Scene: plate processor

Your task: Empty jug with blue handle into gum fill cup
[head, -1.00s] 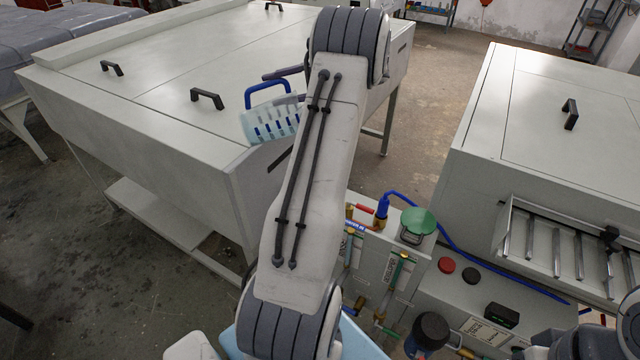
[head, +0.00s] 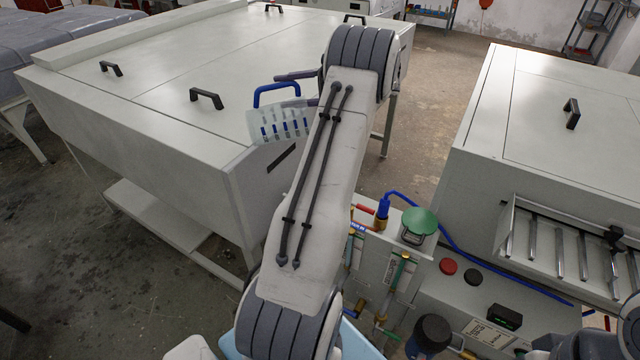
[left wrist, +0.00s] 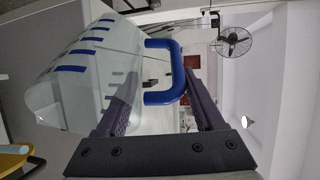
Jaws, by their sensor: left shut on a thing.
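The clear jug with blue marks (head: 283,124) is held in the air near the corner of a big white machine. Its blue handle (head: 277,88) is uppermost in the head view. My left gripper (head: 280,91) is shut on the handle, with dark fingers on both sides. In the left wrist view the jug (left wrist: 85,85) is at left and its handle (left wrist: 163,72) runs between the fingers of the gripper (left wrist: 160,66). A green round cup (head: 418,221), seemingly the gum fill cup, sits on a white unit right of my left arm. I cannot tell the jug's contents. My right gripper is out of view.
The big white machine (head: 170,85) fills the left, with black handles on its lid. A blue hose (head: 480,259) and a blue fitting (head: 383,205) are close to the green cup. Another white machine (head: 560,130) with metal rollers stands at right. Open floor lies between the machines.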

